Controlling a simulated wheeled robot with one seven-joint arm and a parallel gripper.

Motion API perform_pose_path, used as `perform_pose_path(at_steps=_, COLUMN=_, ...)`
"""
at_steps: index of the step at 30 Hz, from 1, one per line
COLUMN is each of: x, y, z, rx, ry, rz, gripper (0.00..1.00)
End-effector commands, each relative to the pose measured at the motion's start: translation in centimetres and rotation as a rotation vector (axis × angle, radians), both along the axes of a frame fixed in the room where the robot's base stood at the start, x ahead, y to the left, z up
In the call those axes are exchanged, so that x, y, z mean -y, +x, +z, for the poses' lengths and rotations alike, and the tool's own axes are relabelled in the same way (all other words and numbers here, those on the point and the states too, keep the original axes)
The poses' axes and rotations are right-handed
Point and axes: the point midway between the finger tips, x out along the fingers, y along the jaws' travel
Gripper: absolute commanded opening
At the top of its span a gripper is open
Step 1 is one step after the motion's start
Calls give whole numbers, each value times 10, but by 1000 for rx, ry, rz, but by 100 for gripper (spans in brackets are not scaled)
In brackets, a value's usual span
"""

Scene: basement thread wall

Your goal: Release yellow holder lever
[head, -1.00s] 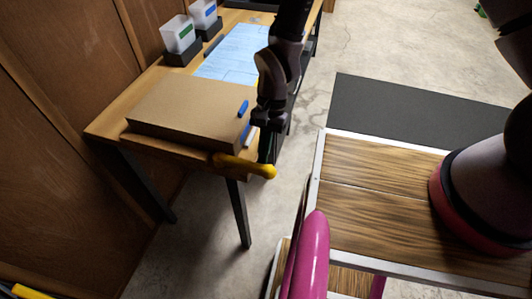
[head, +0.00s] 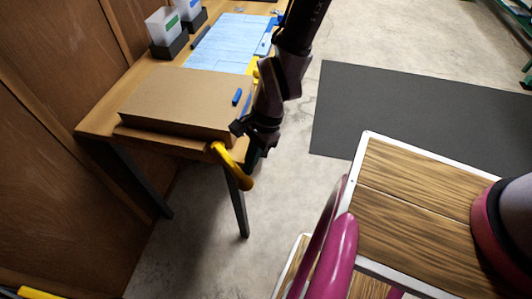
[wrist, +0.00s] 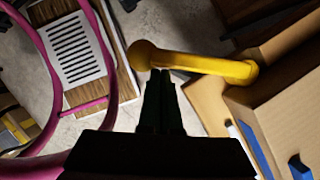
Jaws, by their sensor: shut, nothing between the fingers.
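The yellow lever (head: 238,172) sticks out from the near right corner of the work table, by the cardboard-coloured box, and slants downward to a rounded knob. In the wrist view the yellow lever (wrist: 205,65) lies across the picture just beyond my fingertips, its knob at the left and its pivot end at the right. My gripper (wrist: 160,76) is shut and empty, its tips at or very near the lever's shaft close to the knob; whether they touch I cannot tell. In the head view my gripper (head: 252,160) points down beside the lever, its tips partly hidden.
The table (head: 100,118) carries the box (head: 180,100), a blue sheet (head: 222,42) and white bins (head: 165,27). A wooden wall (head: 35,130) stands at the left. A dark mat (head: 420,105) lies on the floor to the right. Floor beside the table is clear.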

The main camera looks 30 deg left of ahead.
Motion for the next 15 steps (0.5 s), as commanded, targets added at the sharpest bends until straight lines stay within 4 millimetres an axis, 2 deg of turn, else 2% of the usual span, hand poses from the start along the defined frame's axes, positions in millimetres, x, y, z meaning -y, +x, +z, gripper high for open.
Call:
perform_pose_path(at_steps=6, x=-6, y=-16, z=0, rx=0, ry=0, rz=11, gripper=0)
perform_pose_path(at_steps=15, x=-9, y=-23, z=0, rx=0, ry=0, rz=12, gripper=0)
